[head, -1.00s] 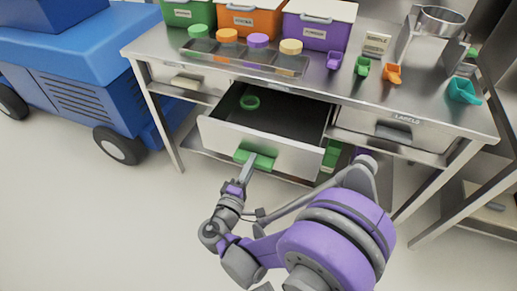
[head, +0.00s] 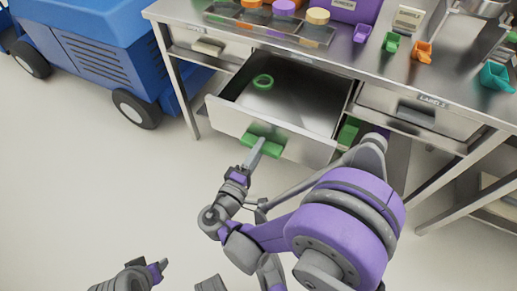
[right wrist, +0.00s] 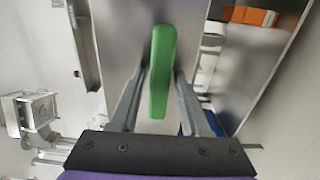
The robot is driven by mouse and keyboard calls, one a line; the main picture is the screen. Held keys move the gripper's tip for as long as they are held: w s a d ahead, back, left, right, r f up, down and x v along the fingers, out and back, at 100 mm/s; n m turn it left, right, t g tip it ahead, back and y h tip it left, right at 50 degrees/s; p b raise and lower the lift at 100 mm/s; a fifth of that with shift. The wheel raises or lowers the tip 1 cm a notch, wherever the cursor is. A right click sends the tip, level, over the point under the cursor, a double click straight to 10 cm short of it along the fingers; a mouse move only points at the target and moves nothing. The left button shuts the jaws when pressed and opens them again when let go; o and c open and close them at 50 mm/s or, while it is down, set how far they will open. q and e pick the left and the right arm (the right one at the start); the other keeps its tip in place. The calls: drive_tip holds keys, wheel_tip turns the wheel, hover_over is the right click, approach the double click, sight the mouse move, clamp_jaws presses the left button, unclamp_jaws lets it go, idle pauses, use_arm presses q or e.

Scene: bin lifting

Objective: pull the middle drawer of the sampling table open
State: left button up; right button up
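The middle drawer (head: 229,118) of the sampling table (head: 345,68) stands well out from the table front. My right gripper (head: 253,160) is at this handle. In the right wrist view its two fingertips (right wrist: 161,76) lie close on either side of the handle and appear shut on it. My left gripper (head: 161,268) is low in the head view, away from the table; its opening cannot be made out.
A left drawer (head: 180,37) and a right drawer (head: 378,98) labelled "LABELS" look shut. Coloured scoops, a tray (head: 228,24) with round lids and a purple bin (head: 350,8) stand on the tabletop. A blue machine (head: 90,45) is at the left. Floor in front is clear.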

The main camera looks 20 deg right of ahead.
drive_tip(key=shift+o, duration=0.7)
drive_tip(key=p+v, duration=0.1)
drive_tip(key=v, duration=1)
drive_tip(key=shift+d, duration=0.1)
